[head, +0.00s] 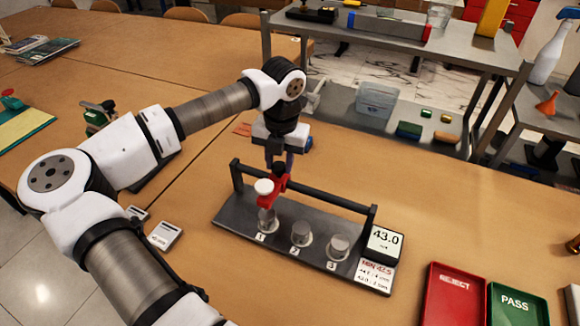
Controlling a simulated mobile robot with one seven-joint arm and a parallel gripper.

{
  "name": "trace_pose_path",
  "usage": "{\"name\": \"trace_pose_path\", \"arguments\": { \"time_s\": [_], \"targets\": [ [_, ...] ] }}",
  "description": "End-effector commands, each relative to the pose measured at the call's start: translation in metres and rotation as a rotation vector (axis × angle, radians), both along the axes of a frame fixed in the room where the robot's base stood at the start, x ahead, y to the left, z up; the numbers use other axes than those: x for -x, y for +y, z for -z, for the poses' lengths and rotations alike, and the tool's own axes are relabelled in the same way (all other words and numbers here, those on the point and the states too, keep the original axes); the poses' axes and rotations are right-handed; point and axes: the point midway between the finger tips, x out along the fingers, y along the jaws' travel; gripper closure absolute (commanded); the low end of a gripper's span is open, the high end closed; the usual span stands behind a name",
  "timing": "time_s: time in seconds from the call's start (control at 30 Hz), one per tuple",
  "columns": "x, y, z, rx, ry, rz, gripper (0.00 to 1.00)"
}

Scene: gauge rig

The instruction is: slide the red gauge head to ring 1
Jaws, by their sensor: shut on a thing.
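The red gauge head (277,196) sits on the dark rail (325,199) of the gauge rig, near its left end. Ring 2 (300,235) and ring 3 (337,247) stand to the right, uncovered. My gripper (280,164) points down from above and is shut on the gauge head at its dark upper part. The fingertips are small and partly hidden.
A display (384,241) reading 43.0 stands at the rig's right end, with a handwritten card (374,275) in front. A red REJECT tray (453,297) and green PASS tray (517,306) lie to the right. A metal shelf unit (395,50) stands behind.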

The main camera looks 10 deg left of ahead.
Motion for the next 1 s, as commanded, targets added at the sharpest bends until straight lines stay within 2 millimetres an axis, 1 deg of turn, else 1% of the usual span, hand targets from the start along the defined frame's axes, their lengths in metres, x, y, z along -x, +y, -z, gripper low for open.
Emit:
{"name": "trace_pose_path", "arguments": {
  "time_s": [0.17, 0.2, 0.33, 0.6, 0.73, 0.87, 1.0],
  "targets": [
    [0.000, -0.001, -0.001, 0.000, -0.002, 0.002, 1.00],
    [0.000, -0.001, -0.001, 0.000, -0.002, 0.002, 0.65],
    [0.000, -0.001, -0.001, 0.001, -0.001, 0.002, 0.48],
    [0.000, -0.001, -0.001, 0.000, 0.000, 0.001, 0.48],
    [0.000, -0.001, -0.009, -0.001, -0.002, 0.001, 0.48],
    [0.000, -0.002, -0.029, -0.002, -0.004, 0.001, 0.48],
    [0.000, -0.004, -0.062, -0.002, -0.005, 0.000, 0.48]
  ]
}}
